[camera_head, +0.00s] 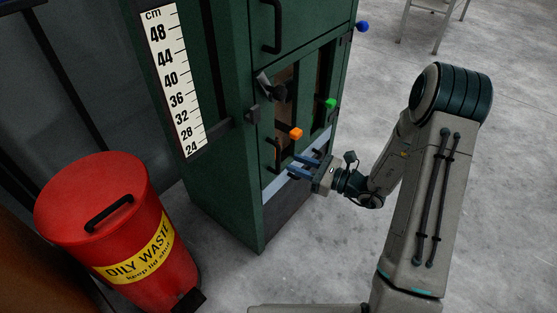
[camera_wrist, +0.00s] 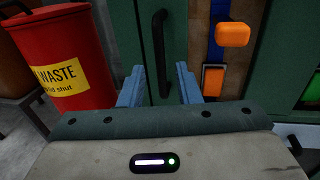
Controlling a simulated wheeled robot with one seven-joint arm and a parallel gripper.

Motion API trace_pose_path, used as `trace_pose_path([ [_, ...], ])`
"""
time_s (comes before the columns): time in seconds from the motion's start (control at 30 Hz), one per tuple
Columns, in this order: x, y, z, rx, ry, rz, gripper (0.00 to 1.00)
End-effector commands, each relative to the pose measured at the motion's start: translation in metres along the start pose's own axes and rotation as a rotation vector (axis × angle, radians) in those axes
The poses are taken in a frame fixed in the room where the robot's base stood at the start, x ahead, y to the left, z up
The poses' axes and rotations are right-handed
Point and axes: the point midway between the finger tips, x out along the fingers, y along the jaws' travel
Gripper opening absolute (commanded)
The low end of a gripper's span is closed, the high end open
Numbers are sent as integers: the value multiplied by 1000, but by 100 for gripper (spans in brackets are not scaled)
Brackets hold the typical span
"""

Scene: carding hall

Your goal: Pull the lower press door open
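The green press (camera_head: 223,165) stands at centre in the head view. Its lower door (camera_wrist: 182,30) appears shut, with a black vertical bar handle (camera_head: 271,156) near its left edge. In the wrist view the handle (camera_wrist: 160,50) shows upright, between the two blue fingers in the picture. My gripper (camera_head: 293,164) is open, its fingers pointing at the door from the right. In the head view the fingertips look a short way from the handle, with no contact visible. The wrist view shows the gripper (camera_wrist: 158,85) empty, with a wide gap between its fingers.
A red oily-waste bin (camera_head: 117,225) stands left of the press. An orange knob (camera_head: 296,133) and a green knob (camera_head: 330,104) stick out of the press front near my gripper. A black upper handle (camera_head: 271,25) is above. Grey floor (camera_head: 400,40) at right is mostly clear.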

Motion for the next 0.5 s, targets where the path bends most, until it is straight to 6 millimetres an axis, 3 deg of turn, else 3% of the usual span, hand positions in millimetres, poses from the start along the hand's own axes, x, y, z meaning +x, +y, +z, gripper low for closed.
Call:
trace_pose_path([
  [0.2,43,1,-2,-2,0,3,30],
  [0.5,67,0,0,-1,1,1,30],
])
